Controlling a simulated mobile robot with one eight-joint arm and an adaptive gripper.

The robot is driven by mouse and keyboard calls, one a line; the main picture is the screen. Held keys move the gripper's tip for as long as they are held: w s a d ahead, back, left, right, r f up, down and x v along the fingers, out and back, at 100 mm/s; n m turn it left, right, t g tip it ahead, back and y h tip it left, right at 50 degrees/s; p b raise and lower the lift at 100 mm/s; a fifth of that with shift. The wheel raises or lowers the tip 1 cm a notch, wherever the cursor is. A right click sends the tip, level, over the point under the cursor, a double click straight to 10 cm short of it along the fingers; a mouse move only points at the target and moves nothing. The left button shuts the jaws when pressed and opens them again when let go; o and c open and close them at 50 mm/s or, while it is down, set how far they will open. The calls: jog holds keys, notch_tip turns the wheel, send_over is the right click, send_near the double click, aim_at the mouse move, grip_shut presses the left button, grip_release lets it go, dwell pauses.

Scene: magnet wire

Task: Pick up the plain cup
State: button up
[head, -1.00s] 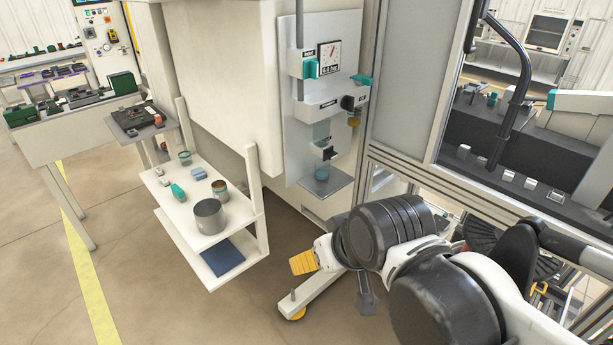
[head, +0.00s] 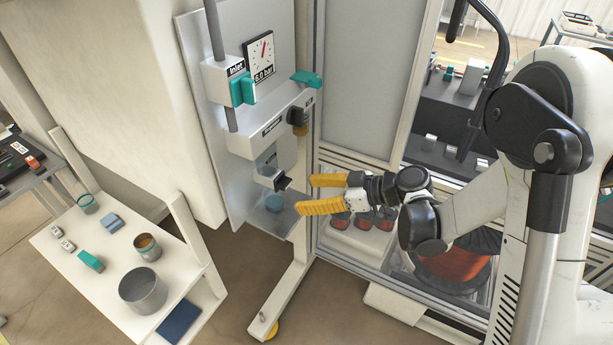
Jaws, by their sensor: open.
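Several cup-like vessels are in view, and I cannot tell for sure which is the plain cup. A large plain grey metal one (head: 143,291) stands at the front of the white side shelf. A smaller cup with a brown inside (head: 148,248) stands behind it, and a teal-rimmed cup (head: 87,204) stands at the shelf's far left. My gripper (head: 305,194), with yellow fingers, is open and empty.
The regulator panel (head: 205,125) with gauge (head: 258,56) and teal handles rises behind the ledge. A teal item (head: 90,261) and a blue block (head: 114,223) lie on the shelf. A framed machine (head: 370,240) stands close behind my gripper.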

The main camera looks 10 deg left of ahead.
aim_at(273, 194)
jog(key=b+x, duration=0.1)
jog(key=x, duration=0.3)
jog(key=shift+w+a+f+b, duration=0.15)
jog(key=shift+a+f+b, duration=0.1)
jog(key=shift+f+b, duration=0.05)
jog(key=b+x, duration=0.2)
jog(key=x, duration=0.4)
jog(key=shift+a+r+b, duration=0.1)
jog(key=shift+b, duration=0.3)
jog(key=shift+r, duration=0.1)
jog(key=c, duration=1.2)
